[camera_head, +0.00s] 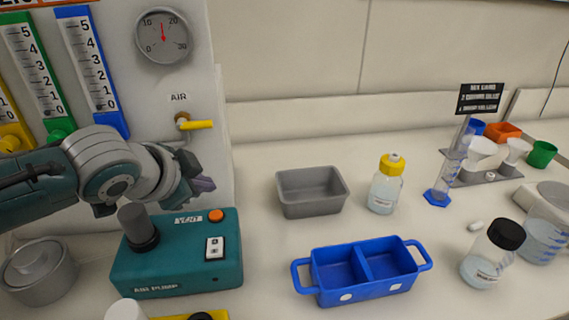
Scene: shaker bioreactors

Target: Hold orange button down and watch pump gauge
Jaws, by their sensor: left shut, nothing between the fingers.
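The teal air pump box (180,262) stands on the bench at the lower left. Its orange button (216,215) is on the top right, beside the VENT label. The round gauge (163,35) is on the white panel above, its red needle pointing nearly straight up, between 10 and 20. My left gripper (203,185) is shut and empty. In the picture it is above and slightly left of the orange button, apart from it. My right gripper is not in view.
A dark knob (138,226) rises from the pump's left side. A yellow air valve (195,124) is on the panel behind my gripper. A grey tray (312,208), a blue two-part caddy (318,292) and a yellow-capped bottle (385,190) stand to the right.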

